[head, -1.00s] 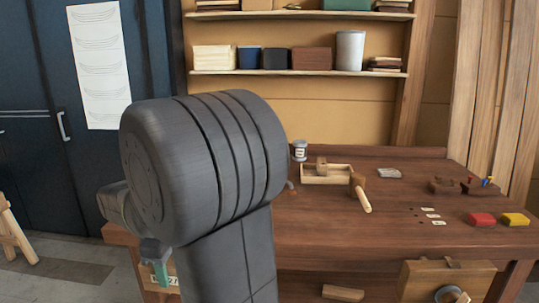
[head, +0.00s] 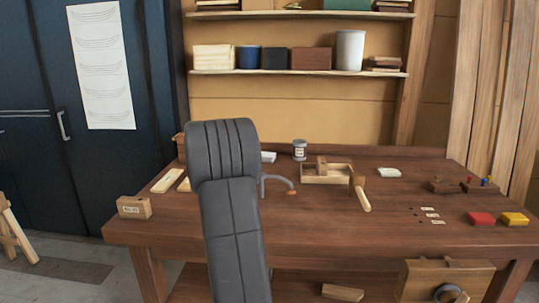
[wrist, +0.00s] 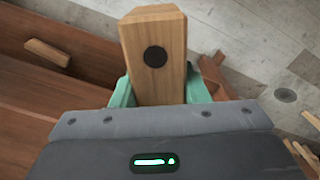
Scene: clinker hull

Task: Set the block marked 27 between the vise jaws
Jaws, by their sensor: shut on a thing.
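In the wrist view, my gripper (wrist: 159,92) is shut on a wooden block (wrist: 154,28) with a dark round spot on its facing side. The green fingers press its two sides. No number shows on that side now. In the head view, my gripper and the held block are hidden behind my arm. The wooden vise (head: 420,279) with a round metal part is on the bench front at lower right, partly cut off by the frame. Its jaw gap is hard to make out.
The bench (head: 310,235) carries another labelled block (head: 134,207) at its left corner, a wooden tray (head: 327,178), a mallet (head: 361,194), a can (head: 300,149), and red (head: 481,219) and yellow (head: 514,219) blocks. A wood piece (head: 343,292) lies below. The front middle top is clear.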

